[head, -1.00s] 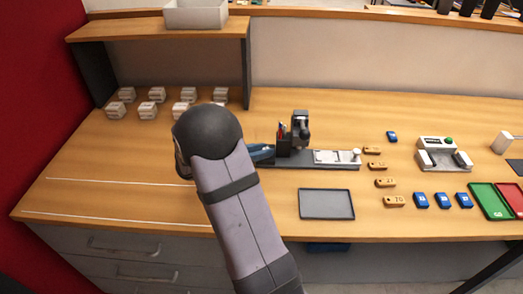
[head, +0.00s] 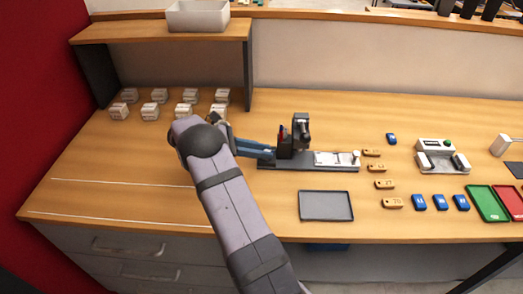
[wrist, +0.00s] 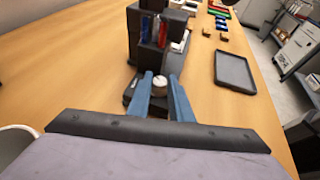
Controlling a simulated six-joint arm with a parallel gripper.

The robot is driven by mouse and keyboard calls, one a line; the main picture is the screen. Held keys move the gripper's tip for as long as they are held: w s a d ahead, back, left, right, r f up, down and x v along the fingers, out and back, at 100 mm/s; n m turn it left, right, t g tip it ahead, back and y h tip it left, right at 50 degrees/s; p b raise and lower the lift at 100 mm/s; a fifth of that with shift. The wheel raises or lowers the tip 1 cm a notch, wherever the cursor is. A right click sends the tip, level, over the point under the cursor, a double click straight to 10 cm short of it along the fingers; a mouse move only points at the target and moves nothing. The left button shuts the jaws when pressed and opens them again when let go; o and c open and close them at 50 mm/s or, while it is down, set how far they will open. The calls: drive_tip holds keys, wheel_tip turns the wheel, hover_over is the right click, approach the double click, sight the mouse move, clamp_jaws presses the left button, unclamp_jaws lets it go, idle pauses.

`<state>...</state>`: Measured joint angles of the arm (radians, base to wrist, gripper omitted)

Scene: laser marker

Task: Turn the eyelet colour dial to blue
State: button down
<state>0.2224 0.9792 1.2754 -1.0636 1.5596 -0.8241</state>
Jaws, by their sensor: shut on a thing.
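The laser marker (head: 300,134) is a dark station on a long grey base, and it also shows in the wrist view (wrist: 150,42). A small round knob with a pale top, which I take for the eyelet colour dial (wrist: 160,82), sits at its near end in the wrist view. My gripper (wrist: 160,88) has its blue fingers on either side of this knob, shut on it. In the head view my gripper (head: 266,152) reaches the left end of the base, and the knob cannot be made out there. The colour it points to is too small to read.
Blue and red pieces (wrist: 150,28) stand in the dark holder just beyond the knob. A grey tray (head: 326,205) lies in front of the station. Several white blocks (head: 153,110) stand at back left. The table's left front is clear.

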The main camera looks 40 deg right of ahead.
drive_tip(key=shift+m+g+y, duration=0.3)
drive_tip(key=shift+m+g, duration=0.3)
drive_tip(key=c, duration=1.6)
unclamp_jaws()
drive_tip(key=shift+w, duration=0.1)
drive_tip(key=b+v, duration=0.1)
drive_tip(key=v, duration=0.4)
drive_tip(key=shift+b, duration=0.3)
drive_tip(key=shift+v, duration=1.05)
drive_tip(key=shift+r, duration=0.1)
